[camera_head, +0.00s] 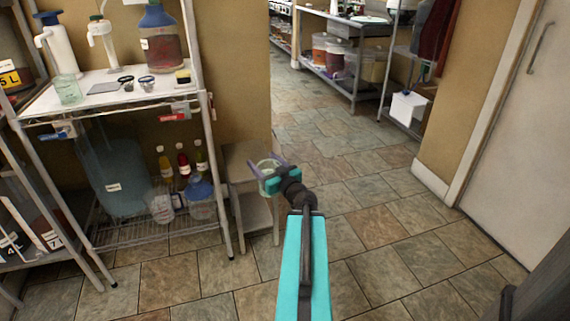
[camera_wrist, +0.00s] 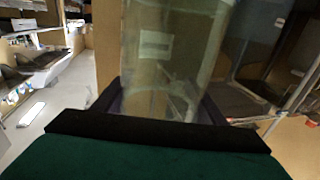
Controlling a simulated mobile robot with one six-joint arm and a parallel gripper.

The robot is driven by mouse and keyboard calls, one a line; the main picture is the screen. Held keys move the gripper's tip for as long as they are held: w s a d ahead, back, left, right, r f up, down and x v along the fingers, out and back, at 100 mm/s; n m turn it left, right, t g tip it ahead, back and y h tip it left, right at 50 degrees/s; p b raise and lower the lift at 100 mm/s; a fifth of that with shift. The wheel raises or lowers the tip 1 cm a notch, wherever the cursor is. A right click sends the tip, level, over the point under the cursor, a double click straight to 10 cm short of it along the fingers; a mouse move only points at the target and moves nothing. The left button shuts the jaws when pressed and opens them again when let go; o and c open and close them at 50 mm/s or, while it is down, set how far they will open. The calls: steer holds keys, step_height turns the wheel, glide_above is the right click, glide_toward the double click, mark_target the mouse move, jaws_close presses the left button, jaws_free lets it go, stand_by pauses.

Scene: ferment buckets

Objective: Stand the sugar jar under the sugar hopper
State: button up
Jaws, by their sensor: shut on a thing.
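My gripper (camera_head: 265,178) is shut on a clear glass or plastic jar (camera_head: 267,167), which I take to be the sugar jar. It is held up in front of a small shelf stand. In the wrist view the jar (camera_wrist: 160,60) rises between the two fingers (camera_wrist: 160,100); a pale label shows on its side. The jar looks clear and its contents are hard to make out. I cannot pick out the sugar hopper for certain in either view.
A wire rack (camera_head: 110,105) at left holds pump bottles, a blue-capped jug (camera_head: 160,45) and a small glass jar (camera_head: 68,90). A low wooden stand (camera_head: 255,215) is beside it. Tiled floor (camera_head: 370,230) is open at right, before a door (camera_head: 515,130). A steel table (camera_head: 335,75) stands behind.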

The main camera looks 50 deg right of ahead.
steer(key=w+a+r+n+y, duration=0.2)
steer(key=w+a+y, duration=0.25)
steer(key=a, duration=0.55)
steer(key=w+a+r+n+y, duration=0.1)
steer(key=w+a+n+y, duration=0.2)
steer(key=w+a, duration=0.5)
steer(key=w+a+r+n+y, duration=0.2)
steer(key=w+a+y, duration=0.2)
steer(key=a, duration=0.7)
steer(key=s+a+n+g+y, duration=0.1)
steer(key=a+n+g+y, duration=0.1)
steer(key=a, duration=0.6)
steer(key=s+a+r+n+g+y, duration=0.1)
steer(key=a+n+g+y, duration=0.1)
steer(key=a, duration=0.6)
steer(key=s+a+n+g+y, duration=0.2)
steer(key=a+n+y, duration=0.2)
steer(key=a, duration=0.4)
steer(key=shift+r+y, duration=0.2)
steer(key=shift+y, duration=0.65)
steer(key=shift+d, duration=0.1)
